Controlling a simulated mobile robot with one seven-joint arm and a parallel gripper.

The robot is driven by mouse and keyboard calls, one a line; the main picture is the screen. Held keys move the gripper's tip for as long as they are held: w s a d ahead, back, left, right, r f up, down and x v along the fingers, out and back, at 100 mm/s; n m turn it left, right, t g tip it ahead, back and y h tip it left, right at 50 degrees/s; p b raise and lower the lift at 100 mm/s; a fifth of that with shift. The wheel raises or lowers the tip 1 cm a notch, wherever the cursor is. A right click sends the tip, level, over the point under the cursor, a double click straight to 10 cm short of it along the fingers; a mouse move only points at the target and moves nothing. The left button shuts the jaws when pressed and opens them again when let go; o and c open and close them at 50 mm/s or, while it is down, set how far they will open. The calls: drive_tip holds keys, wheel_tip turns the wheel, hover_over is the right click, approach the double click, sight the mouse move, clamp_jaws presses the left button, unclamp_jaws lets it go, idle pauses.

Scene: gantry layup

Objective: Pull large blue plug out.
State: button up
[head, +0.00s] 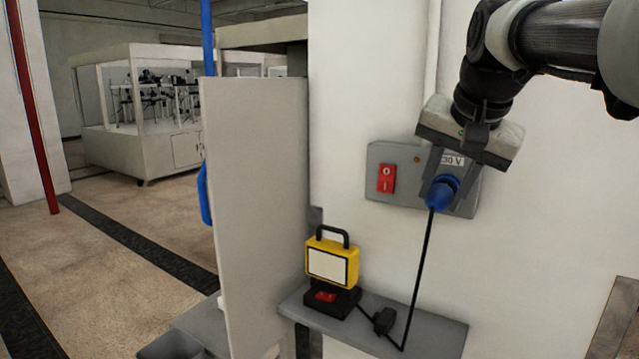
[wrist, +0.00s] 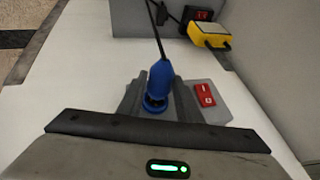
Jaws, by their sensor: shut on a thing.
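The large blue plug (head: 442,193) is at the front of a grey wall box, with a black cable hanging down from its end. My gripper (head: 446,188) reaches down from the upper right and is shut on the plug, one finger on each side. In the wrist view the plug (wrist: 160,82) sits between the fingers, with the cable running up and away. The grey box (head: 376,160) has a red rocker switch (head: 387,179) on its left and a small "30 V" label partly behind my gripper. The socket is mostly hidden, so I cannot tell how far in the plug sits.
A yellow work lamp (head: 332,262) on a black base with a red switch stands on a grey shelf (head: 440,335) below. The cable (head: 419,285) runs down to this shelf. A pale panel (head: 254,200) stands left of the lamp. Open floor lies further left.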

sight(435, 202)
drive_tip(key=shift+s+a+b, duration=0.25)
drive_tip(key=shift+s+a, duration=0.25)
drive_tip(key=shift+s, duration=0.2)
drive_tip(key=shift+s+a+b, duration=0.25)
drive_tip(key=shift+s+a, duration=0.25)
drive_tip(key=shift+s, duration=0.2)
